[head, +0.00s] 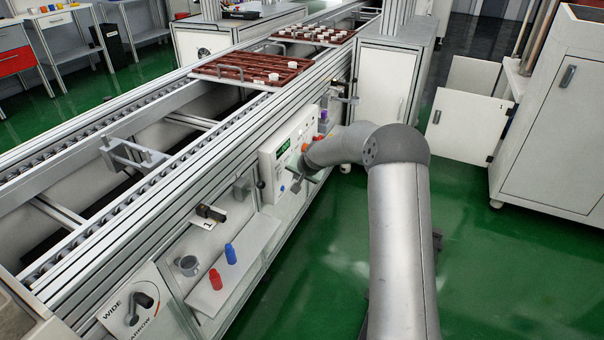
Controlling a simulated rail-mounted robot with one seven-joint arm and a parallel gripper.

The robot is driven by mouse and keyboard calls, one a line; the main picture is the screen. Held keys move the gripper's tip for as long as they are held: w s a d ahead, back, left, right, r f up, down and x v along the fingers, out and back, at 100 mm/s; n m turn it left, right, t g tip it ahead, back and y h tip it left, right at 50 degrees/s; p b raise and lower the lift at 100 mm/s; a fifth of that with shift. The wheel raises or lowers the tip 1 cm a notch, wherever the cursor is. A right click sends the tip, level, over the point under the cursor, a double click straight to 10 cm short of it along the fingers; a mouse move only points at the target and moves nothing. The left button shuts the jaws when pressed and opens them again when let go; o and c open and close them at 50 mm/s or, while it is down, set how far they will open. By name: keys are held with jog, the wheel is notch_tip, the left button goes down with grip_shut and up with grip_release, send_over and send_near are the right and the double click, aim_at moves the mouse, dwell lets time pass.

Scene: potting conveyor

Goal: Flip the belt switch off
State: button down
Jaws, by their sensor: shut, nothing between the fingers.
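A white control panel (270,165) with a green display (284,147) is mounted on the side of the conveyor frame. My arm reaches in from the right, and my gripper (294,173) is at the panel's lower right part, shut and empty. The gripper and wrist cover part of the panel's face. I cannot make out which control is the belt switch or its position, nor whether the fingers touch the panel.
The conveyor carries reddish-brown trays (236,76) with small white pots. A lever plate marked WIDE (126,318) is at the lower left. Green floor to the right is open.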

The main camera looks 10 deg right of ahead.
aim_at(282, 174)
jog(key=w+a, duration=0.3)
jog(key=shift+a+f, duration=0.1)
dwell(0.3)
jog(key=shift+w+a+r, duration=0.2)
jog(key=shift+w+a, duration=0.05)
jog(key=shift+a, duration=0.1)
jog(key=shift+d+f, duration=0.1)
jog(key=shift+r+p, duration=0.45)
jog(key=shift+r, duration=0.35)
